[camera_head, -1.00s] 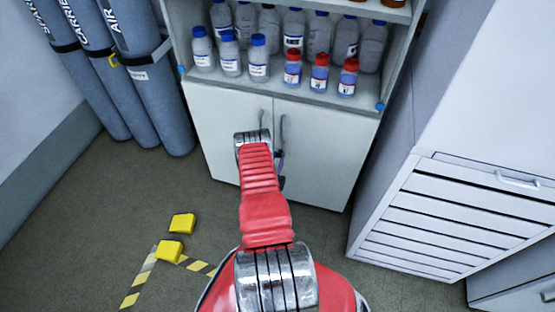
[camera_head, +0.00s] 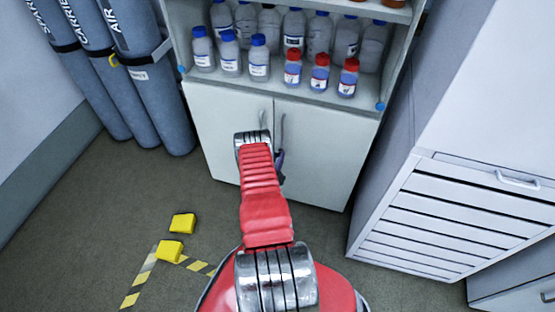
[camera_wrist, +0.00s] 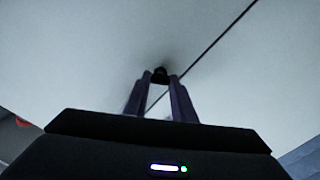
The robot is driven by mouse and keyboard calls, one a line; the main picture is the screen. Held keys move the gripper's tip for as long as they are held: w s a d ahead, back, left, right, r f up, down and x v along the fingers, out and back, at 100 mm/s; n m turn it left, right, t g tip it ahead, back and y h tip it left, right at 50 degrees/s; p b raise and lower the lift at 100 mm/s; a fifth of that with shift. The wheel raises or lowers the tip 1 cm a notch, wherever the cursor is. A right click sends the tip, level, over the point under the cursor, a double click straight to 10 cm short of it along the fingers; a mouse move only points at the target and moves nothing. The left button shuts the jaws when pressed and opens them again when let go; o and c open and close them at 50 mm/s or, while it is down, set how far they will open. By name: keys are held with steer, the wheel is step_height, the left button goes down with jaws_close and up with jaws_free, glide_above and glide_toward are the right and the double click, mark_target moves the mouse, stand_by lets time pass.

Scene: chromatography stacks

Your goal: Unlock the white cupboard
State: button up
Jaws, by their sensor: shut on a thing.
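The white cupboard (camera_head: 322,160) stands ahead in the head view, with two shut doors and two upright grey handles near the middle seam. In the wrist view, the door surface (camera_wrist: 90,60) fills the picture and a dark seam runs diagonally across it. My gripper (camera_wrist: 160,79) points at the doors by the seam. Its two fingers are shut on a small dark piece (camera_wrist: 160,71) at the door face. I cannot tell whether it is a key or a lock knob. In the head view my red arm hides most of the gripper and that piece.
Open shelves above the doors hold several bottles with blue caps (camera_head: 259,58) and red caps (camera_head: 320,72). Grey gas cylinders (camera_head: 150,90) stand at the left. A drawer unit (camera_head: 440,215) stands close at the right. Yellow blocks (camera_head: 170,250) lie on the floor at left.

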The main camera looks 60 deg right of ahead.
steer(key=n, duration=1.1)
steer(key=shift+w+f+n, duration=0.2)
steer(key=shift+n, duration=0.1)
stand_by(0.3)
steer(key=o, duration=1.1)
steer(key=shift+c, duration=0.2)
steer(key=shift+a, duration=0.1)
steer(key=s+a, duration=0.2)
steer(key=a, duration=1.1)
steer(key=shift+s+a, duration=0.15)
steer(key=shift+a, duration=0.15)
steer(key=shift+f, duration=0.1)
